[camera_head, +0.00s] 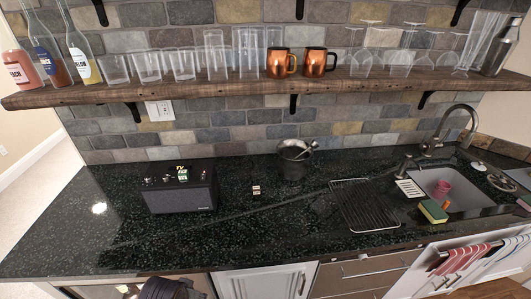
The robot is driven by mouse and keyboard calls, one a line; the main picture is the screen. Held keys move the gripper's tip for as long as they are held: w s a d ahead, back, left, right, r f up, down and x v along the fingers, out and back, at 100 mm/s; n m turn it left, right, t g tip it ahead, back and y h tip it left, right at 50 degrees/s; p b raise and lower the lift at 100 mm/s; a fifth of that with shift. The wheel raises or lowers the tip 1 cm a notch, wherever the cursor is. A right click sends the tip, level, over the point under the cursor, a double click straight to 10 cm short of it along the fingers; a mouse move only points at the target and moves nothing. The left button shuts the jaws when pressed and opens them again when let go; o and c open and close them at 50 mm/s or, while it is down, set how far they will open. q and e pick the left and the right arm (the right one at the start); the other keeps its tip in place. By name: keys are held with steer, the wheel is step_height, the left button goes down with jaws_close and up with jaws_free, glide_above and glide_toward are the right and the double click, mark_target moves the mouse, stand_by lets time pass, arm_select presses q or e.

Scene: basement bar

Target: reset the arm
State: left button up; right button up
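Neither of my grippers shows in the head view. A dark rounded shape (165,289) cuts into the bottom edge left of the middle; I cannot tell what it is. The black speckled counter (250,225) lies in front of me with no arm over it.
A black speaker-like box (180,190), a metal bucket (293,161) and a drying rack (363,204) stand on the counter. A sponge (432,211) lies beside the sink (465,190). A wooden shelf (220,87) above holds glasses, bottles and two copper mugs. The counter's front middle is clear.

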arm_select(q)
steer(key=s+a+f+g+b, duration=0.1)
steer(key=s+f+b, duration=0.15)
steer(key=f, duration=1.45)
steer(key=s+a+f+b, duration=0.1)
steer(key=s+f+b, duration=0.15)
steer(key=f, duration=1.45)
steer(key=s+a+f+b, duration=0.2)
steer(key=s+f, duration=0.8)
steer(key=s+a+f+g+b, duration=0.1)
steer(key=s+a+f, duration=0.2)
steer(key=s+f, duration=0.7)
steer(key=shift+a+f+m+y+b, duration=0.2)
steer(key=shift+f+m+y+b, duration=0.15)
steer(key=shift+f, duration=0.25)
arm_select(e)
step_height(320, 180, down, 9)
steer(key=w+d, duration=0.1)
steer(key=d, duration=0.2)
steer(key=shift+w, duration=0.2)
